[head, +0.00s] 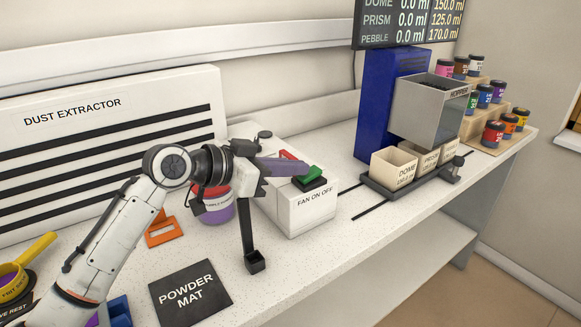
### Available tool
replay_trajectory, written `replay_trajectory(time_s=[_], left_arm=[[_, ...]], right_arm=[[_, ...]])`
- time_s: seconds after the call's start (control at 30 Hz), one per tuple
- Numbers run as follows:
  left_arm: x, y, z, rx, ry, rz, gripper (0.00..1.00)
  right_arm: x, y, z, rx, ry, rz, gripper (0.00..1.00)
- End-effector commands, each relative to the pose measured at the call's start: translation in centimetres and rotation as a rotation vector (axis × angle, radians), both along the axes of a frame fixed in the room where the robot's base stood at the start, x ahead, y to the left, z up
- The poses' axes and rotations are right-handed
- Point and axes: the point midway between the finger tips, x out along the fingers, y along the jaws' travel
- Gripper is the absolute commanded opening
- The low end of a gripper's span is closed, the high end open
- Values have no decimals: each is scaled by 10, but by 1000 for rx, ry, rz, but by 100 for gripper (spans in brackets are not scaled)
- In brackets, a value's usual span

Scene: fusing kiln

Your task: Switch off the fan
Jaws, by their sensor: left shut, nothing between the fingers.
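The fan control is a white box (308,212) labelled "FAN ON OFF" on the counter at centre. On its top are a green switch part (309,177) on the near side and a red part (288,155) behind it. My left gripper (303,167) comes in from the left with its fingers shut and empty, pointing right over the top of the box. The fingertips overlap the area between the red and green parts and hide some of it. I cannot tell whether they touch the switch. My right gripper is not in view.
A white dust extractor (110,110) stands at left, with a purple, red-lidded jar (218,208) behind my wrist. A black powder mat (190,293) lies in front. The hopper (430,108), cream bins (394,168) and paint jars (492,133) stand at right.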

Motion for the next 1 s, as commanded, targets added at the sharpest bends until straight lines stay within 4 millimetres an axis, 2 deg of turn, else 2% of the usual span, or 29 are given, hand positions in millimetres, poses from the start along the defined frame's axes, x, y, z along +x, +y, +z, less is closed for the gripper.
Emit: replay_trajectory(time_s=[0.17, 0.57, 0.67, 0.87, 0.93, 1.0], left_arm=[[0, 1, 11, -1, -1, 1, 0], [0, 1, 11, -1, -2, 2, 0], [0, 2, 22, -1, -2, 2, 0], [-3, 7, 59, -2, -3, 1, 0], [-10, 21, 48, 2, -2, 4, 0], [-21, 35, 47, 2, -3, 3, 0]], right_arm=[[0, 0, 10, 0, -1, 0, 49], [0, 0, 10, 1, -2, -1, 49], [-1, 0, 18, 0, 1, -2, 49], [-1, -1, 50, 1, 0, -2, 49], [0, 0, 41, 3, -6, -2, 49], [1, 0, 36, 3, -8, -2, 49]])
